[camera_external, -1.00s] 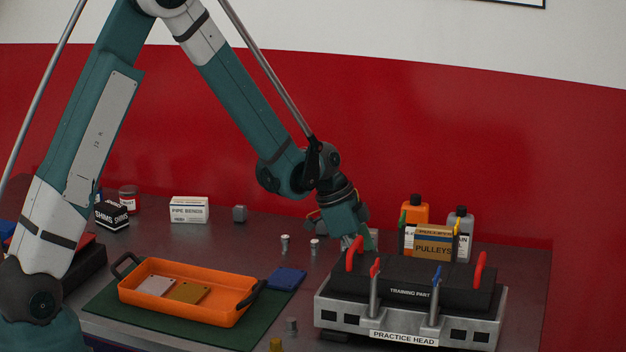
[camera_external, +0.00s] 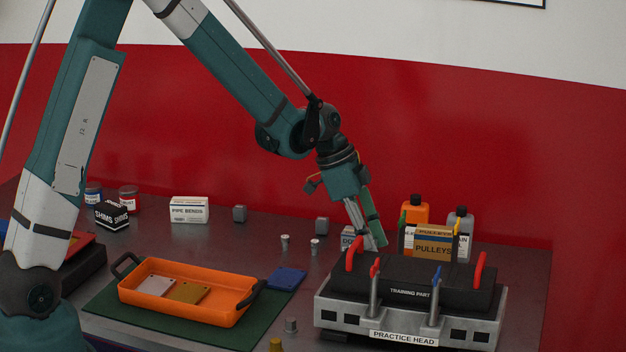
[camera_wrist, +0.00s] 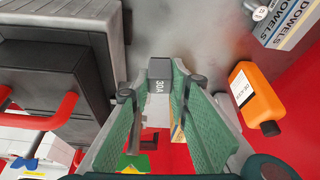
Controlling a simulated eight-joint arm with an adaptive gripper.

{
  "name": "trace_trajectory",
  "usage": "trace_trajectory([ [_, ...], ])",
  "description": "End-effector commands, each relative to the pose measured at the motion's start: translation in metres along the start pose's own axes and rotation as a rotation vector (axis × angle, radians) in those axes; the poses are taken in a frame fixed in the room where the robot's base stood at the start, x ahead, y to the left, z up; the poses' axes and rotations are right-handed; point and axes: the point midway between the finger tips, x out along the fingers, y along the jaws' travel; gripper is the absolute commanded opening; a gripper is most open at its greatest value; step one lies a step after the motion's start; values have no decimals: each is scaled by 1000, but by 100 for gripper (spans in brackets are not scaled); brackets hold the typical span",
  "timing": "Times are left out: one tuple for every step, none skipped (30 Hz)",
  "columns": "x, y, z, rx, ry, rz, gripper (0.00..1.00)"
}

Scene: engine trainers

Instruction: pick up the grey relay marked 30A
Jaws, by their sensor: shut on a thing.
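The grey relay marked 30A (camera_wrist: 157,88) is a small dark grey block. In the external view my gripper (camera_external: 374,246) points down behind the black top of the practice head. The relay cannot be made out there.
The practice head (camera_external: 410,314) with red handles stands just in front of my gripper. Orange bottle (camera_external: 414,209), grey bottle (camera_external: 461,219) and pulleys box (camera_external: 434,244) stand to its right. Two grey blocks (camera_external: 240,213) (camera_external: 322,226) stand left. An orange tray (camera_external: 190,312) lies front left.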

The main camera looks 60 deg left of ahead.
Motion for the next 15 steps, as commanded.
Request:
trace_trajectory([
  [-4, 0, -2, 0, 0, 0, 8],
  [-6, 0, -2, 0, 0, 0, 8],
  [-8, 0, -3, 0, 0, 0, 8],
  [-8, 0, -3, 0, 0, 0, 8],
  [-9, 0, -4, 0, 0, 0, 8],
  [-10, 0, -4, 0, 0, 0, 8],
  [-10, 0, -4, 0, 0, 0, 8],
  [-10, 0, -4, 0, 0, 0, 8],
  [-10, 0, -4, 0, 0, 0, 8],
  [-10, 0, -4, 0, 0, 0, 8],
  [-10, 0, -4, 0, 0, 0, 8],
  [-10, 0, -4, 0, 0, 0, 8],
  [-10, 0, -4, 0, 0, 0, 8],
  [-10, 0, -4, 0, 0, 0, 8],
  [-10, 0, -4, 0, 0, 0, 8],
])
